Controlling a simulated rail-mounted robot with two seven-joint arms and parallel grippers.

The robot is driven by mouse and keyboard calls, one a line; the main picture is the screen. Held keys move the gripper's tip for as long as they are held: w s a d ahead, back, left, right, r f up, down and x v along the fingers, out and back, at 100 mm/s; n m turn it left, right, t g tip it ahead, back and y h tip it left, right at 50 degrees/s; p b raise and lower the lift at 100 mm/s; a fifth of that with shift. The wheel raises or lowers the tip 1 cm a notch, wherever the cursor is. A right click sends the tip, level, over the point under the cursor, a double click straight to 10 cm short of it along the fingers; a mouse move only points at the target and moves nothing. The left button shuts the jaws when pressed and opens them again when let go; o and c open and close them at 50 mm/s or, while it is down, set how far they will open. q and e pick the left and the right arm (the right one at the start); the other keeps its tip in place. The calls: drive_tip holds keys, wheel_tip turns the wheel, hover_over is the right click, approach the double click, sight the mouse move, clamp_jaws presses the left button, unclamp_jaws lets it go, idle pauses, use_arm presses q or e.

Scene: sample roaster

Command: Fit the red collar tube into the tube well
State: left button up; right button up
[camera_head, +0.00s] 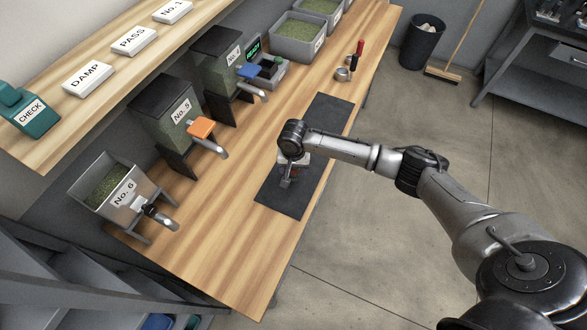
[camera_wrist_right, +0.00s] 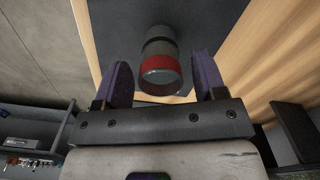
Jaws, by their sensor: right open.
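The red collar tube (camera_wrist_right: 160,64) shows in the right wrist view over the dark mat (camera_wrist_right: 105,20). It has a red band near its near, greyish end and a dark far part. My right gripper (camera_wrist_right: 163,70) is open, with one finger on each side of the tube and a narrow gap visible at each side. In the head view my right gripper (camera_head: 289,176) is low over the mat (camera_head: 290,205), and the tube is mostly hidden there. I cannot make out the tube well with certainty. My left gripper is not in view.
Hoppers No. 6 (camera_head: 112,190), No. 5 (camera_head: 170,110) and No. 4 (camera_head: 222,65) stand along the left of the wooden bench (camera_head: 200,235). A small unit with a READY display (camera_head: 253,48) is beside No. 4. The bench's near end is clear.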

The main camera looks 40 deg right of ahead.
wheel_tip(320, 180, up, 11)
drive_tip(key=p, duration=0.1)
drive_tip(key=s+a+f+n+t+y, duration=0.1)
drive_tip(key=s+a+f+n, duration=0.3)
drive_tip(key=s+a, duration=0.3)
drive_tip(key=s+a+f+n+t+y, duration=0.1)
drive_tip(key=s+a+f+n, duration=0.4)
drive_tip(key=s, duration=0.3)
drive_tip(key=s+a+t, duration=0.1)
drive_tip(key=s, duration=0.7)
drive_tip(key=shift+a+r+n, duration=0.3)
drive_tip(key=shift+a+n, duration=0.05)
drive_tip(key=shift+n, duration=0.05)
drive_tip(key=shift+o, duration=0.5)
drive_tip(key=s+d+r+n+h, duration=0.1)
drive_tip(key=s+d, duration=0.2)
drive_tip(key=s, duration=0.4)
drive_tip(key=shift+d+r+t+h, duration=0.15)
drive_tip(key=shift+r+t+h, duration=0.15)
drive_tip(key=shift+r+h, duration=0.1)
drive_tip(key=shift+w, duration=0.15)
